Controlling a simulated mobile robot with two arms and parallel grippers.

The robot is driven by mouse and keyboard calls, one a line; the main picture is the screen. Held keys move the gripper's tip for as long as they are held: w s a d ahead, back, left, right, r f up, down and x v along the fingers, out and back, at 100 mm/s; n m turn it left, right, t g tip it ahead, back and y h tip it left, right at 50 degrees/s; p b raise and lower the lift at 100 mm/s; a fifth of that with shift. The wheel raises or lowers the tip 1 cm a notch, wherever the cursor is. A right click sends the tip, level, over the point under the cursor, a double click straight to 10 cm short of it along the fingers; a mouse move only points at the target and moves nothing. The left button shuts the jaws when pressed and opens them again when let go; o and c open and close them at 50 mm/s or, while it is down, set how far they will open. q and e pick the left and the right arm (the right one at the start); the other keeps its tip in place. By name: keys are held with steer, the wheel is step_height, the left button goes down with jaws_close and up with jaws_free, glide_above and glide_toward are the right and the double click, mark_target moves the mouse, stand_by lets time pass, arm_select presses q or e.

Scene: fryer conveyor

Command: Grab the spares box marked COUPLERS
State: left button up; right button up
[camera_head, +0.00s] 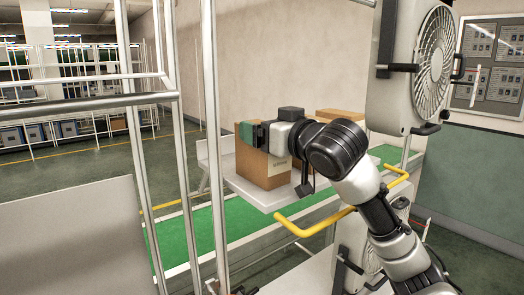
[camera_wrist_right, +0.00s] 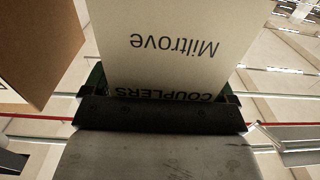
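The box marked COUPLERS (camera_wrist_right: 160,45) fills the upper middle of the right wrist view. Its pale face reads "Miltrove" and "COUPLERS", upside down. My right gripper (camera_wrist_right: 160,100) is up against it, with a green finger edge at each side of the box. I cannot tell whether the fingers press on it. In the head view my right gripper (camera_head: 252,133) is at the top of a brown box (camera_head: 262,167) with a pale label, standing on a light shelf (camera_head: 262,196). That label is too small to read. My left gripper is not in view.
Another brown box (camera_head: 340,114) stands behind my right gripper; a brown box (camera_wrist_right: 38,45) also shows at left in the wrist view. A yellow rail (camera_head: 318,226) runs before the shelf. A green conveyor belt (camera_head: 185,235) lies beyond. Metal posts (camera_head: 213,130) stand at left, a fan (camera_head: 433,60) at right.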

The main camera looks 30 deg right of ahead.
steer(key=c, duration=1.4)
steer(key=shift+r, duration=0.1)
steer(key=shift+d, duration=0.1)
